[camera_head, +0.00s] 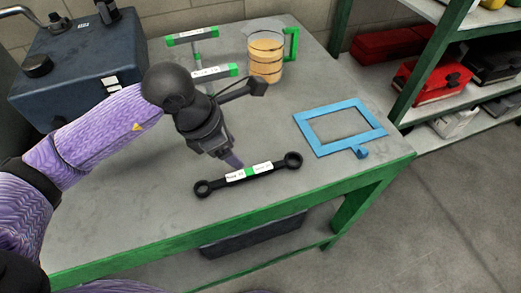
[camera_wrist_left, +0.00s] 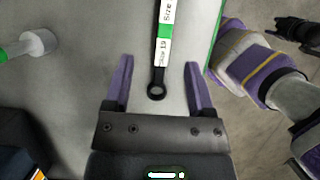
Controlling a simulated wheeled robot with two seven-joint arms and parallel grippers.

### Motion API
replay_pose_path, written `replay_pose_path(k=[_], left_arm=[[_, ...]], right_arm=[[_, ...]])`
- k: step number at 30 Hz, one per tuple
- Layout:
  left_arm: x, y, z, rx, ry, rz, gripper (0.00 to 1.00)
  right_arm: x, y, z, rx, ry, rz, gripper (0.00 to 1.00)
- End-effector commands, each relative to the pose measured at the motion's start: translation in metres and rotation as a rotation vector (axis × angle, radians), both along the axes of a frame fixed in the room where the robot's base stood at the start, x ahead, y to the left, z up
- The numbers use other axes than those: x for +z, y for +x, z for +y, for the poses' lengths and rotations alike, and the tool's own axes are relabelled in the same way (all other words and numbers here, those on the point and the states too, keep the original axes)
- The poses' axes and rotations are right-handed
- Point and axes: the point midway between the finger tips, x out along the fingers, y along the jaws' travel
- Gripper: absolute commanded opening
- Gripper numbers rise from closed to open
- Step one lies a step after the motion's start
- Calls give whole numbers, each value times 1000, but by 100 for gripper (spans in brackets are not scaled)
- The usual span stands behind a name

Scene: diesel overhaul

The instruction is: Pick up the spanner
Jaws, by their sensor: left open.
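The spanner (camera_head: 266,167) is a dark double-ended ring spanner with a white label and a green band at its middle. It lies flat on the grey workbench (camera_head: 130,225) near the front edge. My left gripper (camera_head: 233,161) is above the bench just behind the spanner's middle in the head view. In the left wrist view the left gripper (camera_wrist_left: 158,78) is open and empty, its purple fingers wide apart. The spanner's near ring end (camera_wrist_left: 156,91) shows between them, with the shaft running away; I cannot tell the height gap.
A jug of amber liquid (camera_head: 265,60) with a green handle stands behind, beside T-handled tools (camera_head: 192,37) with green ends. A flat blue frame (camera_head: 310,134) lies right of the spanner. A dark blue box (camera_head: 75,70) is at back left. Shelves (camera_head: 465,125) stand at right.

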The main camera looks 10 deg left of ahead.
Motion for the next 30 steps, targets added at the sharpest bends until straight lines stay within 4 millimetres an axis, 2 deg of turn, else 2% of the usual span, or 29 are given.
replay_pose_path(k=[1,5,9,12,20,30], left_arm=[[-13,1,-4,0,-2,5,71],[-31,5,-9,1,-4,6,71],[-61,6,-16,0,-6,8,71],[-75,10,-21,1,-6,6,71],[-79,11,-23,1,-6,3,71],[-78,11,-23,1,-6,3,1]], right_arm=[[-5,-4,0,0,1,8,59],[-10,-9,0,0,-1,20,59],[-18,-11,-1,1,-2,24,59],[-23,-12,-3,1,-7,28,59],[-22,-12,-13,4,-22,29,59],[-22,-11,-13,3,-23,27,59]])
